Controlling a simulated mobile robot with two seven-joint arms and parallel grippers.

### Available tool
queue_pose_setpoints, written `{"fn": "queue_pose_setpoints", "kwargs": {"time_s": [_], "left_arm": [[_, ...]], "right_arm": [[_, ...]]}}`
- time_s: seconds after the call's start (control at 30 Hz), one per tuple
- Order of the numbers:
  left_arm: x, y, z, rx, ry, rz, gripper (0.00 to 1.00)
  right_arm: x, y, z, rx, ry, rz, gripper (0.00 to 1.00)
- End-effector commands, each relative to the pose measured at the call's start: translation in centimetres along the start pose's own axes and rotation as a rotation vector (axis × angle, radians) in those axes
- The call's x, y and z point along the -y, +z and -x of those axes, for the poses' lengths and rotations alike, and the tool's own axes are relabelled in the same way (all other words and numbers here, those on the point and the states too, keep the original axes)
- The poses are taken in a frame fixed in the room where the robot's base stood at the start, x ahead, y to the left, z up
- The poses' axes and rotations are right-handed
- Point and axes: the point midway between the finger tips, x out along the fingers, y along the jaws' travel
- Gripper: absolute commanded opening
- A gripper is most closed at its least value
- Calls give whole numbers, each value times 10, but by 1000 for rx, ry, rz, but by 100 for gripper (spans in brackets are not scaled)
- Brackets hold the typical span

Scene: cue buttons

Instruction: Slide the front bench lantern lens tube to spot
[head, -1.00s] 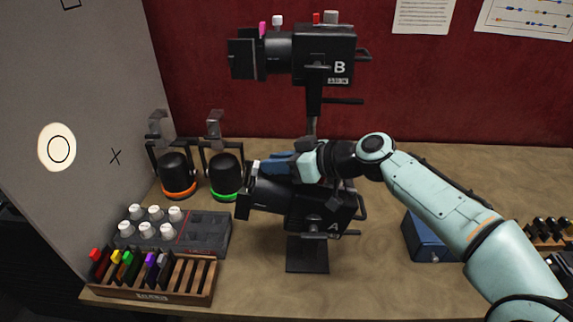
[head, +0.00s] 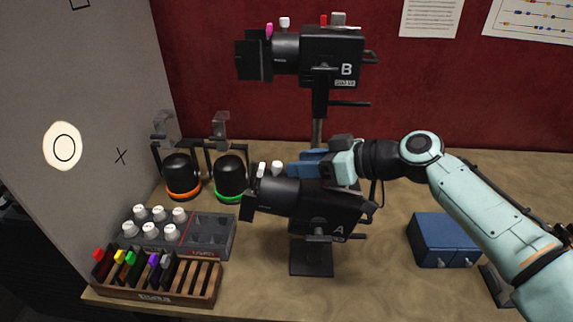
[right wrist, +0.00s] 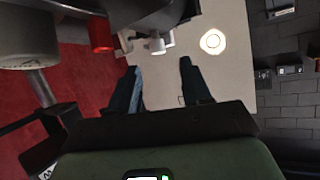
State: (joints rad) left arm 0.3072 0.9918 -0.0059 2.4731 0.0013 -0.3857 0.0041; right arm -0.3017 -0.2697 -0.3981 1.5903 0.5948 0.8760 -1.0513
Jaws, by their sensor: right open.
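The front lantern A (head: 322,212), a black box on a stand, points left on the bench. Its lens tube (head: 280,195) is the black cylinder at its left end. Two pale knobs (head: 269,169) stand up along the tube's top. My right gripper (head: 296,165) is open just above and behind lantern A, right of the knobs and apart from them. In the right wrist view its two dark fingers (right wrist: 163,82) are spread with nothing between them. A bright round spot (head: 63,147) with a drawn ring shows on the grey panel; it also shows in the right wrist view (right wrist: 213,41). My left gripper is not in view.
Two black lamps (head: 229,177) stand behind at left. A grey block with white knobs (head: 178,240) and a wooden rack (head: 155,287) sit front left. A blue box (head: 443,240) is at right.

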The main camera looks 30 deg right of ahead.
Motion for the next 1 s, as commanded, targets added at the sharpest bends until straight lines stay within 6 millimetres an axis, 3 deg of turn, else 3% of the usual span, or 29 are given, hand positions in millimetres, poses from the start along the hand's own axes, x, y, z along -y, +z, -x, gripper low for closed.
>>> {"fn": "queue_pose_setpoints", "kwargs": {"time_s": [0.2,0.4,1.0], "left_arm": [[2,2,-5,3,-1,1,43],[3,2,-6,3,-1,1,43],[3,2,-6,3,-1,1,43]], "right_arm": [[0,0,46,-3,2,1,48],[0,-1,68,-1,-1,0,48],[1,-1,72,0,-2,0,48]]}}
